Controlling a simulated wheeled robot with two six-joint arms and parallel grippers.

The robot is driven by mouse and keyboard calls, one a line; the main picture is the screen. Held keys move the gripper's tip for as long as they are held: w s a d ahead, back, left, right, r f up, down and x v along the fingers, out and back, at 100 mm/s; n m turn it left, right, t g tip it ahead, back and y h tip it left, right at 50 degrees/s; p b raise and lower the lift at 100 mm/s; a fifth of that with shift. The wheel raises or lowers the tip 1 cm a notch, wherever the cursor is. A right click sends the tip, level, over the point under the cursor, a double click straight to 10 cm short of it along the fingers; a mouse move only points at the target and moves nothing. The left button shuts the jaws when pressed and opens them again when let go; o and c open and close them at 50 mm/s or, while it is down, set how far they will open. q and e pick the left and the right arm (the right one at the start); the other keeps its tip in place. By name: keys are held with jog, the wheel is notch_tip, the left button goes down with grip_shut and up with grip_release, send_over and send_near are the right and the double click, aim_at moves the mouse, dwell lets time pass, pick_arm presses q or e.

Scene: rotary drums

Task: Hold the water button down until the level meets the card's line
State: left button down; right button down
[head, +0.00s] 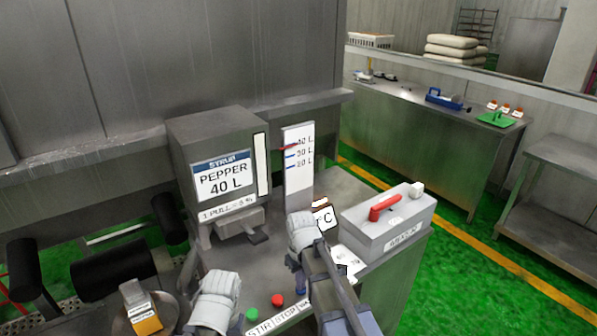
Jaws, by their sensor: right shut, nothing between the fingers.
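The card (222,180) on the grey syrup box reads PEPPER 40 L. Beside it stands a white level board (298,180) with marks for 40 L, 30 L and 20 L. A red mark sits at 40 L and blue marks sit lower; I cannot make out a liquid level. A green button (252,314) and a red button (277,300) are above the labels STIR and STOP. A third label is partly covered by my right arm, and its button is hidden. My right gripper (299,284) is shut and empty, pointing down there; contact is unclear.
A grey box with a red lever (385,205) stands right of my right arm. A yellow-labelled item (142,312) and dark rollers (105,265) are at left. A steel bench (410,112) with a green tray (497,120) is behind.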

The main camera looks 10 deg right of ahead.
notch_tip(320, 180, up, 13)
jog(key=p, duration=1.2)
jog(key=shift+p, duration=0.35)
jog(key=s+a+f+b, duration=0.3)
jog(key=s+a+b, duration=0.1)
jog(key=s, duration=0.3)
jog(key=s+a+f+h+b, duration=0.1)
jog(key=s+a+f+b, duration=0.2)
jog(key=s+a, duration=0.3)
jog(key=shift+s+f+b, duration=0.4)
jog(key=shift+s+f, duration=0.35)
jog(key=shift+s, duration=0.15)
